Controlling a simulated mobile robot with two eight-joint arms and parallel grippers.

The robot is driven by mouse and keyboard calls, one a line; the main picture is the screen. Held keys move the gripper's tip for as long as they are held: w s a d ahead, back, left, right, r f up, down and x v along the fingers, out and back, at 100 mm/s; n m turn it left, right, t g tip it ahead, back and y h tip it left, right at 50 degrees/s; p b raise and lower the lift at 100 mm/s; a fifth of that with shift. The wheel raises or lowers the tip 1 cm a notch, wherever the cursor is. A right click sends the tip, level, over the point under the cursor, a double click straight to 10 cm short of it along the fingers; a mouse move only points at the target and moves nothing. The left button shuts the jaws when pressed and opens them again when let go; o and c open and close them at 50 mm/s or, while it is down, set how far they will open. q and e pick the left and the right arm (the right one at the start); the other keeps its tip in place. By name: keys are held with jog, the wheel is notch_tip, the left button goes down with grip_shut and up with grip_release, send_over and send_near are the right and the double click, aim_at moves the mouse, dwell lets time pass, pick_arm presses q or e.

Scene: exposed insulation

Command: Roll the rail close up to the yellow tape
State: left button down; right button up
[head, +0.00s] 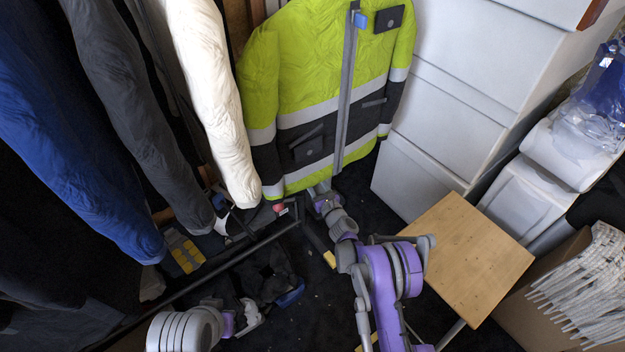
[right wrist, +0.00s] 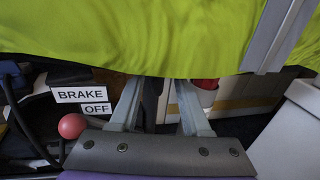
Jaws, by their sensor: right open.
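The rail carries several hanging garments, and its black base bar (head: 245,252) runs diagonally along the floor. Yellow tape (head: 329,259) shows as short pieces on the dark floor, close to the bar's right end and partly hidden by my right arm. My right gripper (head: 318,190) is at the hem of the hi-vis jacket (head: 310,80). In the right wrist view its fingers (right wrist: 158,110) are apart, with a dark upright shape between or behind them; I cannot tell if they touch it. My left gripper (head: 248,316) is low at the bottom; its jaws are unclear.
A red ball knob (right wrist: 72,126) sits beside a sign (right wrist: 82,100) reading BRAKE OFF. White drawers (head: 425,170) stand right of the jacket. A wooden-topped stool (head: 470,255) is right of my right arm. A box of hangers (head: 590,285) is at the far right.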

jog(key=shift+w+a, duration=0.1)
jog(key=shift+w, duration=0.1)
grip_shut()
dwell(1.4)
